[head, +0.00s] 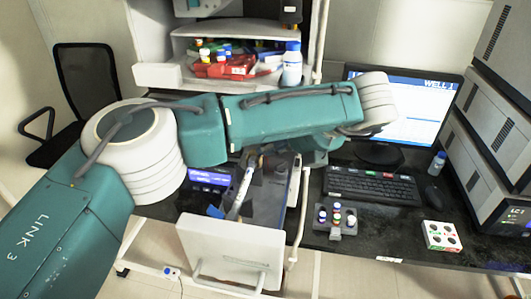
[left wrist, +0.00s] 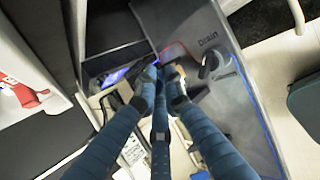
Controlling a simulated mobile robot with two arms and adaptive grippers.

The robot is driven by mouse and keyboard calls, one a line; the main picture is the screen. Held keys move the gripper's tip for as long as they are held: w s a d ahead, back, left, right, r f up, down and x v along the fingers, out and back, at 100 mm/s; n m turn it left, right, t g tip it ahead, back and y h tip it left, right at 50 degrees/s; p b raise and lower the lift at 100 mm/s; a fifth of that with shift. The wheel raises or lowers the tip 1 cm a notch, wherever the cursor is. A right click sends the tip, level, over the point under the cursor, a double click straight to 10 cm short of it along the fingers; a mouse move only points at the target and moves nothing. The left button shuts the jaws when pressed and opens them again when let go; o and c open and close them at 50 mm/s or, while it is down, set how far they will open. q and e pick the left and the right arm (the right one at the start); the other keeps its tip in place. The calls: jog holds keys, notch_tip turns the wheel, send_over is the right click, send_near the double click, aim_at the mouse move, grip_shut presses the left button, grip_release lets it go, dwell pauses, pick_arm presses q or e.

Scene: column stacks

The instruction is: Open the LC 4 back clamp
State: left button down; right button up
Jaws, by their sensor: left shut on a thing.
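My left gripper (left wrist: 161,82) reaches into an instrument bay, its two dark blue fingers closed on a small dark part between their tips. The part seems to be the back clamp, but the fingers hide most of it and no LC 4 label is readable. A grey panel marked Drain (left wrist: 235,85) with a knob (left wrist: 208,64) is just right of the fingertips. In the head view, a pale column-like tube (head: 242,192) slants up in the open bay. My left arm (head: 290,110) crosses above it. My right gripper is not in view.
A white front door or drawer (head: 230,250) stands out below the bay. A keyboard (head: 372,185), a dark vial holder (head: 336,220), a white box (head: 441,236) and a monitor (head: 425,105) are to the right. Bottles and red trays fill the shelf (head: 185,75) above.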

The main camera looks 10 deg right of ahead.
pick_arm(q)
jog(key=shift+d+f+y+b, duration=0.1)
jog(key=shift+f+y+b, duration=0.05)
jog(key=shift+y+b, duration=0.15)
dwell(0.4)
jog(key=c, duration=1.8)
grip_release()
jog(key=shift+c, duration=0.2)
notch_tip(320, 180, up, 10)
